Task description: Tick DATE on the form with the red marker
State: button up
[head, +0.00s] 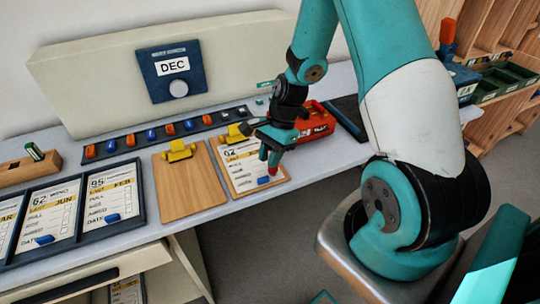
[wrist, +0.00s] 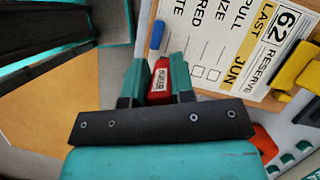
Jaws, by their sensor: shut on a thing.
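My gripper (head: 273,153) is shut on the red marker (head: 273,160), above the lower right part of the form. In the wrist view the red marker (wrist: 160,78) sits between the two teal fingers (wrist: 160,85). The form (head: 242,165) is a white sheet headed 62 RESERVE, LAST JUN, on a clipboard with a yellow clip. In the wrist view the form (wrist: 235,35) shows its rows and several empty boxes; the DATE row is nearest the fingers and its box is partly hidden. I cannot tell whether the tip touches the paper.
A small blue block (head: 263,180) lies at the form's lower edge. An empty clipboard (head: 188,187) lies to its left, then framed cards (head: 112,200). A red holder (head: 318,120) stands behind my gripper. A row of coloured pieces (head: 160,134) runs along the back.

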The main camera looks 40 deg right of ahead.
notch_tip(320, 180, up, 7)
jog(key=p, duration=0.7)
dwell(0.7)
